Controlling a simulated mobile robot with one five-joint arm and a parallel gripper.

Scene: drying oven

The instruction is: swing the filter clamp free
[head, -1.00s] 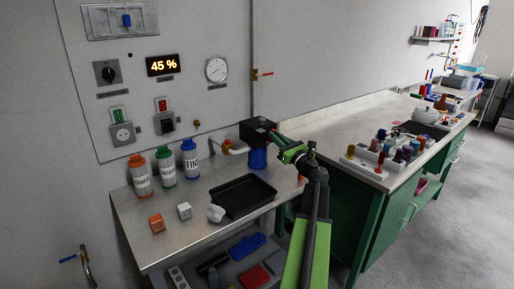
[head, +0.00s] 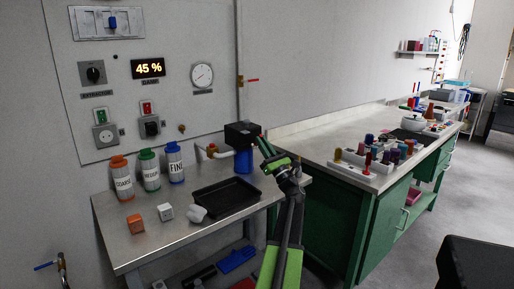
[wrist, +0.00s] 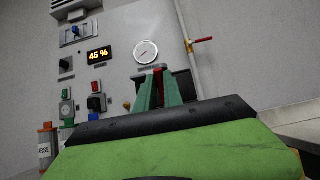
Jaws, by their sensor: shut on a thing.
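The filter is a black head (head: 240,134) with a blue bowl (head: 243,161) below it, fixed by the wall behind the steel bench. My gripper (head: 264,143) reaches its right side with green fingers. In the wrist view the fingers (wrist: 158,84) are shut on a narrow red piece (wrist: 158,77), which appears to be the clamp's lever. Part of the black head (wrist: 184,84) shows behind them. The fingers hide most of the clamp, so its angle cannot be told.
A black tray (head: 226,195) lies on the steel bench (head: 150,238) below the filter. Three labelled bottles (head: 149,171) stand to its left. A white block (head: 165,212) and an orange block (head: 135,223) lie in front. A green cabinet bench (head: 330,215) stands close on the right.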

